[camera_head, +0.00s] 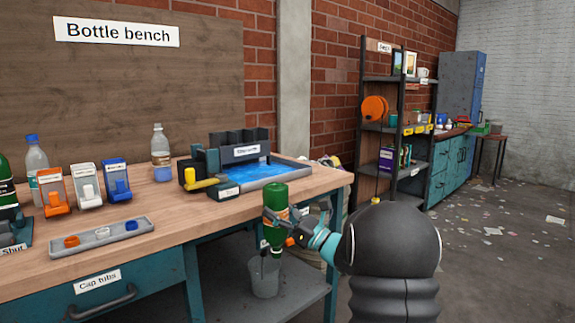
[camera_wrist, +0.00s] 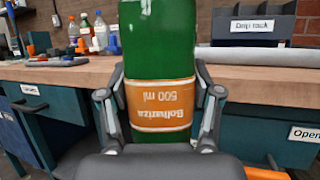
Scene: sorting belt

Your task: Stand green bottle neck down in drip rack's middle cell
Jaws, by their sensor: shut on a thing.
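The green bottle (camera_head: 275,197) has an orange label and is in my gripper (camera_head: 291,230), in front of the bench's right end. It is upside down, with its base up and its narrow end pointing down. In the wrist view the green bottle (camera_wrist: 158,50) stands between the two fingers (camera_wrist: 160,105), which press on its sides at the orange label, whose print is inverted. The dark drip rack (camera_head: 238,137) stands at the back of the bench, behind a blue water basin (camera_head: 290,184). The drip rack (camera_wrist: 252,25) also shows at upper right in the wrist view. Its cells' insides are hidden.
A yellow-handled lever (camera_head: 205,184) is at the basin's left. Clear bottles (camera_head: 160,150), colored dispensers (camera_head: 87,185) and a cap tray (camera_head: 100,237) stand further left. A grey bucket (camera_head: 265,280) is below the bottle. The bench's front edge lies between the bottle and the rack.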

